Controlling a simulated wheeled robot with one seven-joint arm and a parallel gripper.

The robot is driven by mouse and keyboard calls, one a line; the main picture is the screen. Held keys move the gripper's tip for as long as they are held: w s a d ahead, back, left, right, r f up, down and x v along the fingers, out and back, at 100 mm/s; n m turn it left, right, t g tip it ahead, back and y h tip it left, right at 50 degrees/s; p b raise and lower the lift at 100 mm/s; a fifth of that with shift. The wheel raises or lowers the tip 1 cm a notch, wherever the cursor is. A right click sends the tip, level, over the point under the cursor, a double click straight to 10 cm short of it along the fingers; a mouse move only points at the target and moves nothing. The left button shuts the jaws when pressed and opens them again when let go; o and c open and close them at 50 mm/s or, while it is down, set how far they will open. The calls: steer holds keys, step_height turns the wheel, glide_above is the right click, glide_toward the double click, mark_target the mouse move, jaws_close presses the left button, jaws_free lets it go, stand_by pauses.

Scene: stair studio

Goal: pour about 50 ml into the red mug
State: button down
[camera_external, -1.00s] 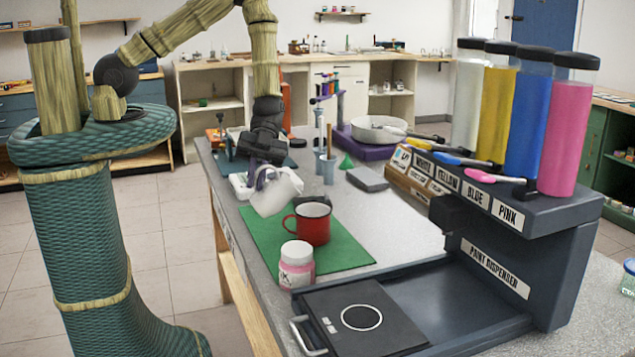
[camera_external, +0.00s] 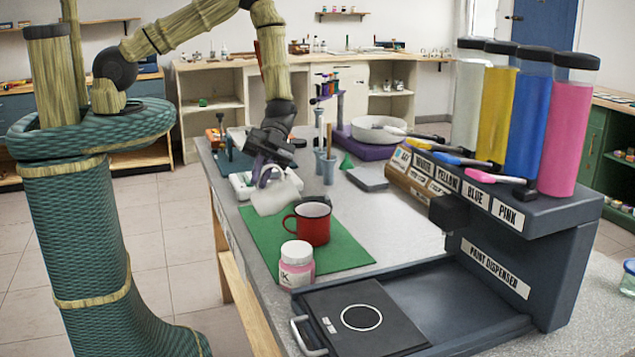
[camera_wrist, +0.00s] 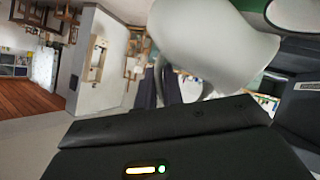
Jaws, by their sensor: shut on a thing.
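The red mug (camera_external: 314,228) with a dark rim stands upright on the green mat (camera_external: 345,258), its handle to the left. My gripper (camera_external: 266,172) is shut on a pale white jug (camera_external: 277,194), held just behind and left of the mug. The jug looks tilted, with its spout side toward the right, near the mug. I cannot see any liquid stream or the mug's fill level. In the wrist view the jug (camera_wrist: 205,45) fills the upper middle, and the fingertips are not clear.
A pink-labelled jar (camera_external: 296,268) stands in front of the mug. The paint dispenser (camera_external: 500,265) with several tall colour tubes takes the right side. A grey block (camera_external: 367,179), a blue cup with tools (camera_external: 328,168) and a white bowl (camera_external: 378,130) stand farther back.

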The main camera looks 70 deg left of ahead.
steer(key=shift+w+r+g, duration=0.3)
steer(key=shift+r+g, duration=0.1)
stand_by(0.8)
steer(key=shift+w+d+f+n+g+p, duration=0.1)
steer(key=shift+w+n+g+p, duration=0.2)
steer(key=shift+w, duration=0.35)
steer(key=shift+w+d+f+n+g+p, duration=0.1)
steer(key=shift+w+n+g+p, duration=0.1)
steer(key=shift+w+n+p, duration=0.35)
stand_by(0.8)
steer(key=s+b, duration=0.1)
steer(key=s+f+m+t+b, duration=0.1)
steer(key=s+m+t+b, duration=0.1)
steer(key=shift+s+a+f, duration=0.2)
steer(key=shift+s+a, duration=0.1)
steer(key=shift+s, duration=0.05)
steer(key=shift+r+t, duration=0.2)
steer(key=shift+t, duration=0.1)
steer(key=shift+s+m, duration=0.1)
steer(key=shift+m, duration=0.15)
steer(key=shift+s+f+t+b, duration=0.1)
steer(key=shift+s+t+b, duration=0.25)
steer(key=shift+b, duration=0.35)
steer(key=f+m+t+b, duration=0.1)
steer(key=b, duration=0.2)
steer(key=shift+s+f, duration=0.1)
steer(key=shift+f, duration=0.15)
steer(key=shift+b, duration=0.35)
